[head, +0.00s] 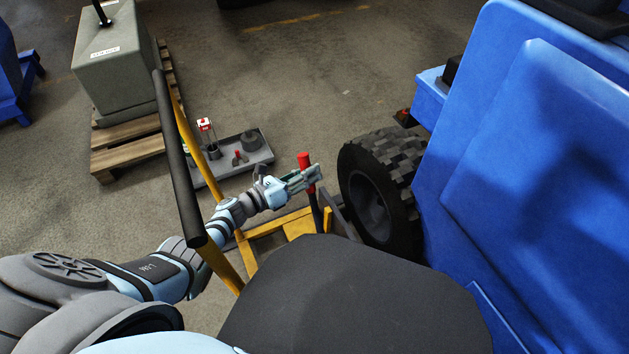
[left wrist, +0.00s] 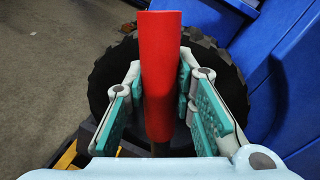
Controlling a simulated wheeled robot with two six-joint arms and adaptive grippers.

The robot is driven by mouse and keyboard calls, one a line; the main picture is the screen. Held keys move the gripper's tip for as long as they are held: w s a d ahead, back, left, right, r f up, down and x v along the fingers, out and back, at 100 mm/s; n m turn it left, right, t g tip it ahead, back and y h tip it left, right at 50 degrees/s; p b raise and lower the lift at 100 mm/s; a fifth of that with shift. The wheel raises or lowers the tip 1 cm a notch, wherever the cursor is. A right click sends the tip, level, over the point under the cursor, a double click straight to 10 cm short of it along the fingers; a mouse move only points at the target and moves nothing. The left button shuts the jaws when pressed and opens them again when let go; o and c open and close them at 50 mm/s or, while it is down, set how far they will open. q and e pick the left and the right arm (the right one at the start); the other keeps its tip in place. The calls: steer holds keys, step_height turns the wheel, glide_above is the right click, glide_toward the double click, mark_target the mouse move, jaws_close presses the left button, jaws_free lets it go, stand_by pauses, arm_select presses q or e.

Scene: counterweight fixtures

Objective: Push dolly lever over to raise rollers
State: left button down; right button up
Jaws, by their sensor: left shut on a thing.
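The dolly lever (head: 305,163) has a red grip on a dark shaft and stands near upright beside the tyre. My left gripper (head: 305,178) is shut on it just below the top of the red grip. In the left wrist view the red grip of the lever (left wrist: 160,70) stands between the two teal-padded fingers (left wrist: 162,100). The dolly (head: 290,222) has a yellow frame with a tall push handle (head: 180,160) with a dark bar. Its rollers are hidden from view. My right gripper is not in view.
A black tyre (head: 375,190) of a blue vehicle (head: 540,170) is close to the right of the lever. A grey tray (head: 257,152) with small items lies on the floor behind. A grey counterweight block (head: 115,65) sits on a wooden pallet (head: 125,155) at the upper left.

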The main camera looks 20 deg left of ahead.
arm_select(q)
steer(key=shift+a+f, duration=0.15)
steer(key=c, duration=1.3)
jaws_free()
steer(key=shift+c, duration=0.2)
steer(key=v, duration=1.2)
